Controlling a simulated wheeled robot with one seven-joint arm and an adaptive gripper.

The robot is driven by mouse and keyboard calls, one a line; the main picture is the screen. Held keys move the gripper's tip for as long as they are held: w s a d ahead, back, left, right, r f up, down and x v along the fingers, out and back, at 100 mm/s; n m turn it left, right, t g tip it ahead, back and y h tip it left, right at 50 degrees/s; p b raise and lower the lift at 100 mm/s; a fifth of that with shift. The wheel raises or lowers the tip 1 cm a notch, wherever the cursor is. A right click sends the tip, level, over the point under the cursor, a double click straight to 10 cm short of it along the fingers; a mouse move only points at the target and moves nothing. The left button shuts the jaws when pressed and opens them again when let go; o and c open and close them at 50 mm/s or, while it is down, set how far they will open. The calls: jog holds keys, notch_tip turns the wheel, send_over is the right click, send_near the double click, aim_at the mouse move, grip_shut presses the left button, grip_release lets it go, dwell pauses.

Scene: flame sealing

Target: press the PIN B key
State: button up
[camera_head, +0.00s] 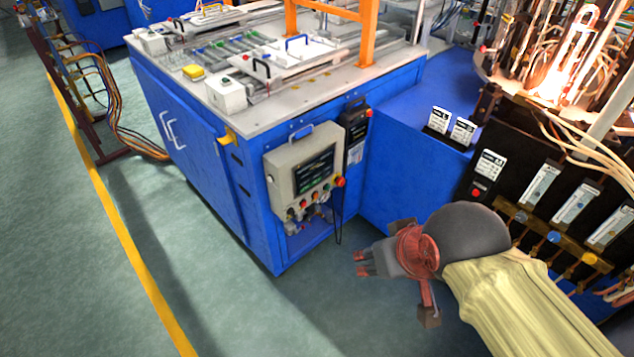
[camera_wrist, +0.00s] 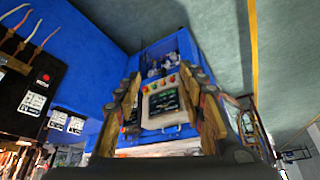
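The control panel (camera_head: 303,172) is a grey box with a dark lit screen (camera_head: 315,168) and a row of coloured buttons (camera_head: 315,197) below it, on the front of the blue cabinet. Key labels are too small to read, so I cannot tell which key is PIN B. My gripper (camera_head: 385,260) is in front of and below the panel to its right, apart from it. In the wrist view my gripper (camera_wrist: 165,78) has its fingers spread with nothing between them. The panel (camera_wrist: 172,135) shows upside down behind them, its screen (camera_wrist: 164,103) in the gap.
A black unit with a red button (camera_head: 357,135) hangs beside the panel, and a red knob (camera_head: 340,182) sticks out at its side. White label cards (camera_head: 440,119) stand on the blue ledge. A glowing burner (camera_head: 565,75) is at upper right. The green floor (camera_head: 90,230) is clear at left.

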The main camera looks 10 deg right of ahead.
jog(key=shift+c, duration=1.2)
jog(key=c, duration=0.7)
grip_shut()
